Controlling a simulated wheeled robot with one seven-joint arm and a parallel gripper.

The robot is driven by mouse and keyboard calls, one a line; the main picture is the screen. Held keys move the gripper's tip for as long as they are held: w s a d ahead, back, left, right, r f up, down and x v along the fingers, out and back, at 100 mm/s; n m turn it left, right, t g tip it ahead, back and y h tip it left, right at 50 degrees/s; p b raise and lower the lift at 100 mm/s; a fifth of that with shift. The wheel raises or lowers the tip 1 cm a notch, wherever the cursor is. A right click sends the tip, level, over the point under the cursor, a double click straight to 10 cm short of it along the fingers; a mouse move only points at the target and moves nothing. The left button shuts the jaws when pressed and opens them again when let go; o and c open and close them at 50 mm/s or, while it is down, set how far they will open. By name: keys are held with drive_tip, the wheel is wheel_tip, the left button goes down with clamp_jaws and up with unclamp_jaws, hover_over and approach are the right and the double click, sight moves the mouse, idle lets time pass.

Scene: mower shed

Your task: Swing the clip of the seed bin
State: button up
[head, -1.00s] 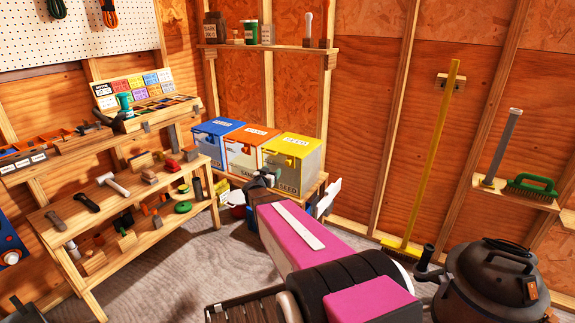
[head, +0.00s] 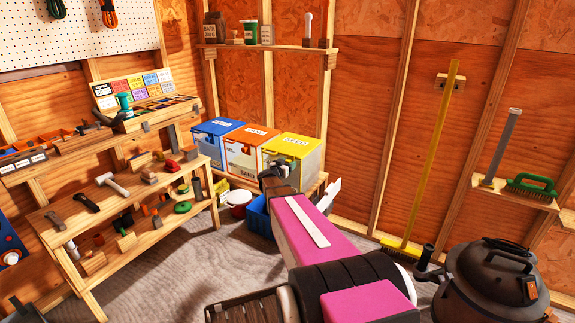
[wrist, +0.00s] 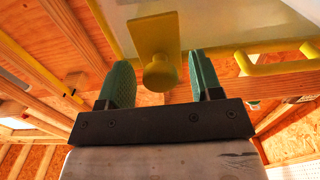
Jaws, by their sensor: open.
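The seed bin (head: 306,146), with a yellow lid, is the right one of three bins on a low wooden bench in the head view. My gripper (head: 272,172) is in front of it and partly covers its front. In the wrist view the clip (wrist: 154,38) is a yellow plate with a round knob, against the bin's pale front. My gripper (wrist: 161,80) is open, with a green-padded finger on each side of the knob. Gaps show between pads and knob. A yellow handle (wrist: 282,61) is to the right of the clip.
The orange-lidded sand bin (head: 243,150) and a blue-lidded bin (head: 208,140) stand to the left. A blue crate (head: 258,215) and red bucket (head: 238,200) are on the floor below. A workbench (head: 130,235) with tools is at left.

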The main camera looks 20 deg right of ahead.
drive_tip(key=shift+w+d, duration=0.1)
drive_tip(key=shift+d, duration=0.05)
clamp_jaws()
